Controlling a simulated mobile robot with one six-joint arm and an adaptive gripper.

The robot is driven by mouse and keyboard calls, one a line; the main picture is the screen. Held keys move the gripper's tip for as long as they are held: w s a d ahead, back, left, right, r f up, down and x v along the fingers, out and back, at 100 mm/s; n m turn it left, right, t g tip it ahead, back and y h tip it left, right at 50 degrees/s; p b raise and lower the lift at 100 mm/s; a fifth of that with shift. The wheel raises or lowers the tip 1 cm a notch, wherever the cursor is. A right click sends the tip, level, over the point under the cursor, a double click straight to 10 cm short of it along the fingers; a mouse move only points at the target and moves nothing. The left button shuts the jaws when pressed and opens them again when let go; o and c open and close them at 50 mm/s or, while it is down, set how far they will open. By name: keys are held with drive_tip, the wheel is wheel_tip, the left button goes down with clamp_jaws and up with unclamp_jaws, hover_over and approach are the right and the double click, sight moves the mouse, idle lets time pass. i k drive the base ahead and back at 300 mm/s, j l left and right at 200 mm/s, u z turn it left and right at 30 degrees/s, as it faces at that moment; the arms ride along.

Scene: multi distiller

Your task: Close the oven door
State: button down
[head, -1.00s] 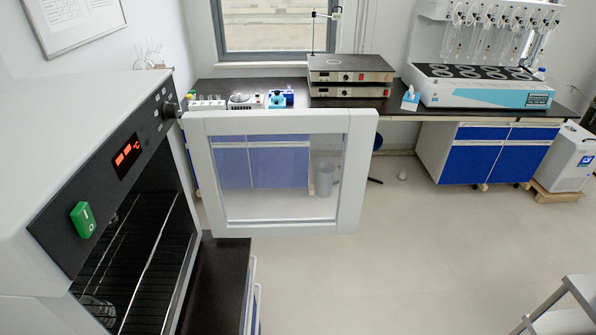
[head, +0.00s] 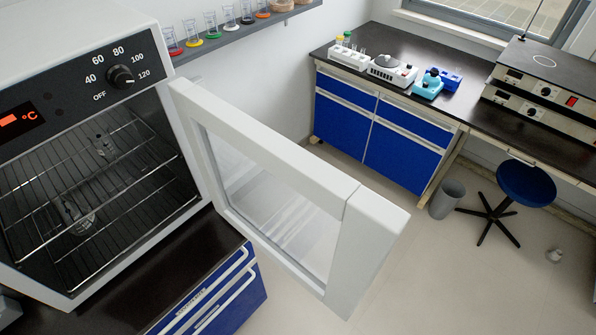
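The oven (head: 75,70) stands at the left of the head view on a dark counter. Its front panel has a temperature dial and a red display. The oven door (head: 268,142), a white frame around a glass pane, stands wide open. It is attached at the oven's right side and reaches out to the right and toward me. Wire racks (head: 75,170) with glassware on them show inside the oven. My gripper is not in view.
A blue drawer cabinet (head: 215,300) is under the oven counter. A shelf with flasks (head: 245,30) hangs behind. A bench with blue cabinets, a stool (head: 525,185) and a bin (head: 447,199) stand at the right.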

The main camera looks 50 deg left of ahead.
sight(330, 233)
drive_tip(key=i+u, duration=0.35)
drive_tip(key=i, duration=0.25)
drive_tip(key=i+u, duration=0.35)
drive_tip(key=i, duration=0.2)
drive_tip(key=i+l+u, duration=0.35)
drive_tip(key=i, duration=0.2)
drive_tip(key=u, duration=3.25)
drive_tip(key=k+j+z, duration=0.2)
drive_tip(key=j, duration=0.15)
drive_tip(key=k+j+z, duration=0.15)
drive_tip(key=j, duration=0.2)
drive_tip(key=k, duration=0.05)
